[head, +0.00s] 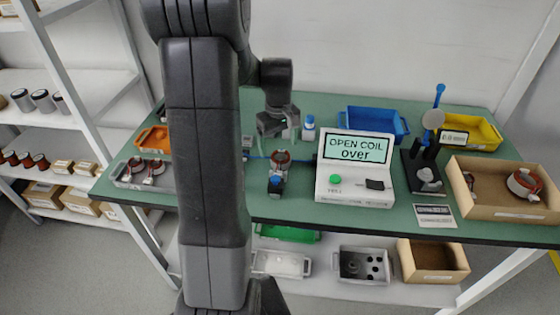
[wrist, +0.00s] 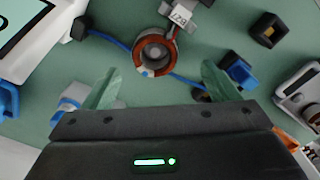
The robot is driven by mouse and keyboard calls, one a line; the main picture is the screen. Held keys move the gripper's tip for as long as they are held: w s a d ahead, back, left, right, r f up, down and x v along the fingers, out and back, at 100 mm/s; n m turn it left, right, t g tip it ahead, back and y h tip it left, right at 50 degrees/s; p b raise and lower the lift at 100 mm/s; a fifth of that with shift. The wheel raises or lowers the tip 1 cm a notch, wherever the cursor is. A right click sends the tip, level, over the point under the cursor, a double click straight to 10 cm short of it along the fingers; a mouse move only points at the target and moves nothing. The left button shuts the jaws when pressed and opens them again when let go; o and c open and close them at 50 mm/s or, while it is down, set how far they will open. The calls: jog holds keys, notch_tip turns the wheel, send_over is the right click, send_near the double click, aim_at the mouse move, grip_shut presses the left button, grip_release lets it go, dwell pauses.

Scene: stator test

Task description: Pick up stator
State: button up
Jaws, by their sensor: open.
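In the head view a stator (head: 281,157), a ring with copper windings, lies on the green table between my arm and the white tester. In the wrist view the same stator (wrist: 157,55) shows as a copper-coloured ring with a white tag marked with digits. In the wrist view my gripper (wrist: 160,80) is open and empty, with the stator beyond and between the fingertips. Blue leads run beside the stator.
A white tester (head: 355,165) reading "OPEN COIL over" stands right of the stator. A blue clip (head: 275,184) is in front of the stator. A grey tray (head: 128,172) with more stators is at left. A cardboard box (head: 485,205) with another stator is at right.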

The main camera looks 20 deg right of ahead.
aim_at(281, 158)
jog(key=shift+d+f, duration=0.2)
jog(key=shift+f, duration=1.45)
jog(key=shift+d+f, duration=0.15)
jog(key=shift+f, duration=1.5)
jog(key=c, duration=1.3)
